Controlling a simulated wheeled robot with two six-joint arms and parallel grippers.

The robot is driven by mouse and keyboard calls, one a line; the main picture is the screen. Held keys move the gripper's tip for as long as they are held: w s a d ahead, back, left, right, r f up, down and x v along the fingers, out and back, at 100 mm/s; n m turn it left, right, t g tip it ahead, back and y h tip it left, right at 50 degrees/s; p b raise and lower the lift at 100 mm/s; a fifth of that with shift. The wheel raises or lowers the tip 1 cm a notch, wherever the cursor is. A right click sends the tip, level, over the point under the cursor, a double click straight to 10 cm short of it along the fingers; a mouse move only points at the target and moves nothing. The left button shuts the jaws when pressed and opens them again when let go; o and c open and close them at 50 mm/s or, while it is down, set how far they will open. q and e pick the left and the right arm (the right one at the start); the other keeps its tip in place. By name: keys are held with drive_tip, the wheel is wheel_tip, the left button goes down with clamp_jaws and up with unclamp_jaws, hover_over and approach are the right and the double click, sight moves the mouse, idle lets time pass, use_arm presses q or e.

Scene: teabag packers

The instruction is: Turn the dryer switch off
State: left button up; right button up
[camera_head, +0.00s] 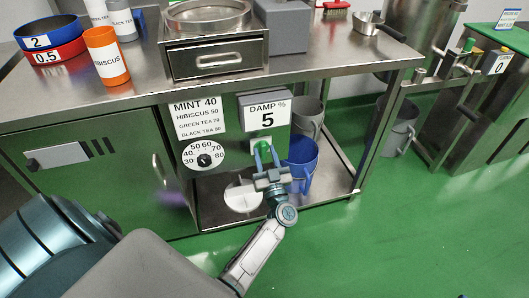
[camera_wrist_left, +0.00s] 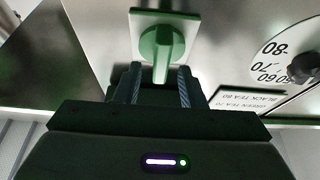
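The dryer switch is a green knob with a lever on a pale square plate. It shows in the wrist view (camera_wrist_left: 162,45) and, small, in the head view (camera_head: 262,147), below the "DAMP % 5" display (camera_head: 267,117). In the wrist view its lever points toward the bottom of the picture. My left gripper (camera_head: 264,158) is at the switch. In the wrist view its two fingers (camera_wrist_left: 160,87) are apart, one on each side of the lever's end, with a gap visible on both sides.
A temperature dial (camera_head: 204,158) and a tea label (camera_head: 197,117) are left of the switch. A blue jug (camera_head: 302,163) stands right behind the gripper on the lower shelf (camera_head: 333,180). The steel table (camera_head: 330,62) overhangs above. Green floor is free at the right.

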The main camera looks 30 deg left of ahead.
use_arm(q)
drive_tip(key=shift+w+a+r, duration=0.25)
drive_tip(key=shift+w+a, duration=0.1)
drive_tip(key=shift+a, duration=0.1)
clamp_jaws()
